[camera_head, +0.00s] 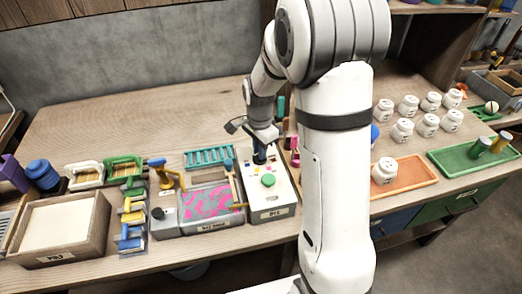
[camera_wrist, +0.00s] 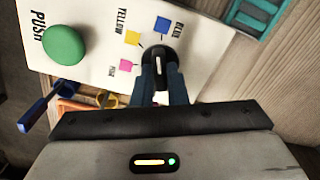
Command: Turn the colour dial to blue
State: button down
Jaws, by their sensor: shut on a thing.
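The colour dial (camera_wrist: 158,58) is a dark round knob with a short white mark, on the white top of the dye box (camera_head: 283,193). The white mark runs nearly up and down in the wrist view, roughly in line with the blue square. My gripper (camera_wrist: 160,80) is shut on the dial, its dark fingers on either side. In the head view my gripper (camera_head: 261,152) comes down onto the box's far part and hides the dial.
A green push button (camera_head: 268,180) is on the same box top. White jars (camera_head: 402,130) and an orange tray (camera_head: 411,170) are to the right.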

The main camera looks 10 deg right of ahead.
jog(key=shift+m, duration=0.8)
jog(key=c, duration=1.4)
grip_release()
jog(key=shift+c, duration=0.2)
jog(key=shift+r, duration=0.1)
notch_tip(320, 180, up, 8)
jog(key=shift+f+b, duration=0.15)
jog(key=shift+b, duration=0.15)
